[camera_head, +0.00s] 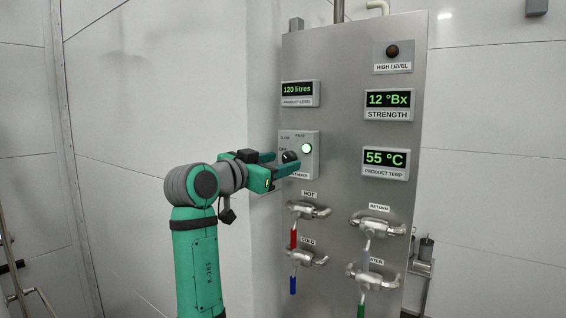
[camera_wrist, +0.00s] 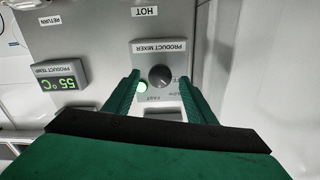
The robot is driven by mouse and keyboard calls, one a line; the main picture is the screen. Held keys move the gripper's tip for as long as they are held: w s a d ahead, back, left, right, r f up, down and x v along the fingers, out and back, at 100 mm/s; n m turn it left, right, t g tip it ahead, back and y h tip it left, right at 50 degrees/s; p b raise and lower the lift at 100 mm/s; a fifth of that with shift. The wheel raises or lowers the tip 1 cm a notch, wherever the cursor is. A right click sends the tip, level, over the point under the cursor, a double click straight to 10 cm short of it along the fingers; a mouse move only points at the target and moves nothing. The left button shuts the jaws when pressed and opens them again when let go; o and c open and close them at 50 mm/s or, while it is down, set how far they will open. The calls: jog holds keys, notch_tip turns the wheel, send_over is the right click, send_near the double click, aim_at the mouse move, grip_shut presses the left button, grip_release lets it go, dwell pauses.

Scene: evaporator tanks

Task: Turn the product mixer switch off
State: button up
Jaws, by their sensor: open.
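The product mixer switch is a black round knob (camera_head: 290,156) on a grey box (camera_head: 312,138) on the left of the steel panel. A green light (camera_head: 307,148) glows beside the knob. In the wrist view the knob (camera_wrist: 159,76) shows upside down under the PRODUCT MIXER label, with the lit green lamp (camera_wrist: 141,86) to its left. My gripper (camera_head: 283,160) is open, its green fingers at the box. In the wrist view my gripper (camera_wrist: 159,82) has one finger on each side of the knob, with gaps showing. Whether the fingers touch the box cannot be told. The knob's pointer direction is unclear.
The steel panel (camera_head: 343,120) carries a product level display (camera_head: 300,94), a strength display (camera_head: 389,104) and a temperature display (camera_head: 386,163). Below the switch, hot (camera_head: 308,211) and cold (camera_head: 307,258) valves stick out, with more valves to the right. Bare wall lies left.

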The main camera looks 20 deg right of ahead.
jog(key=shift+x, duration=1)
jog(key=c, duration=1)
jog(key=shift+c, duration=0.2)
jog(key=shift+n, duration=0.3)
jog(key=n, duration=0.8)
jog(key=shift+f+n, duration=0.1)
jog(key=shift+n, duration=0.2)
